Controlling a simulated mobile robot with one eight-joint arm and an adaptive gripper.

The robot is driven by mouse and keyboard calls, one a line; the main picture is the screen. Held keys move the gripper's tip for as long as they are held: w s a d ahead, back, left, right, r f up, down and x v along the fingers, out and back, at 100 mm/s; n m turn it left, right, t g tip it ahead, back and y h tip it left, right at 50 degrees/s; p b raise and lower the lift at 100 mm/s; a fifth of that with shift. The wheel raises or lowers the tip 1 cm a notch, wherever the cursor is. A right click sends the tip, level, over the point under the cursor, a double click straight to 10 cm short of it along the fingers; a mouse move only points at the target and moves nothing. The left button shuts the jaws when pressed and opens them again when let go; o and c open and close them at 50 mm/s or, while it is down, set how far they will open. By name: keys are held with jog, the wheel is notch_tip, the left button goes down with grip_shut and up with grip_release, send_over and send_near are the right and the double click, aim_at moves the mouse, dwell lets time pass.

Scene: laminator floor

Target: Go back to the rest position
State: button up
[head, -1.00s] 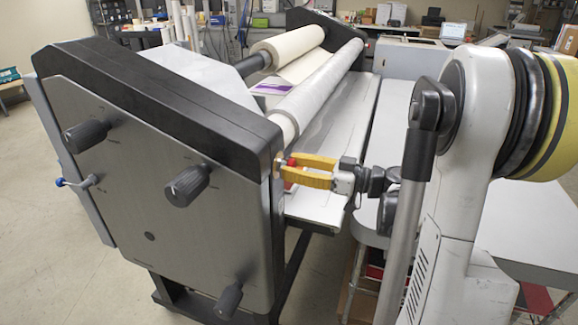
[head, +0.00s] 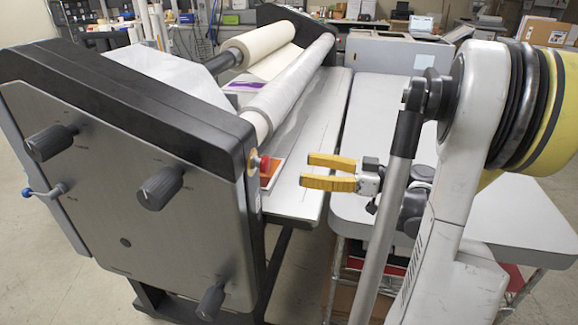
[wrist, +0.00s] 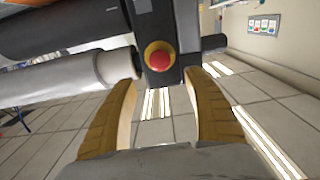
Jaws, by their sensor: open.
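My gripper (head: 308,171) has yellow fingers spread apart with nothing between them. In the wrist view the open fingers of my gripper (wrist: 167,85) frame the same red emergency button (wrist: 160,57), which sits on a yellow base. The fingers are apart from the button. My arm rises at the right of the head view.
The laminator (head: 125,180) with its black knobs fills the left. Its rollers (head: 290,88) run toward the back. A grey table (head: 400,105) stands behind and beside my arm. Open floor (head: 30,270) lies at the lower left.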

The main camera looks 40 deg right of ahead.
jog(key=shift+s+d, duration=0.4)
jog(key=shift+s, duration=0.1)
jog(key=w+a+f+m+g+h, duration=0.1)
jog(key=a+f+m+g+h, duration=0.15)
jog(key=a, duration=0.65)
jog(key=w+a+f+m+g+h, duration=0.1)
jog(key=a+f+m+g, duration=0.2)
jog(key=a, duration=0.6)
jog(key=s+a+f+m+g+h, duration=0.1)
jog(key=s+a+m+h, duration=0.1)
jog(key=s+a+h, duration=0.3)
jog(key=s+h, duration=0.2)
jog(key=s, duration=0.2)
jog(key=shift+a+f, duration=0.35)
jog(key=shift+a, duration=0.05)
jog(key=shift+s+g+h, duration=0.1)
jog(key=shift+g+h, duration=0.15)
dwell(1.1)
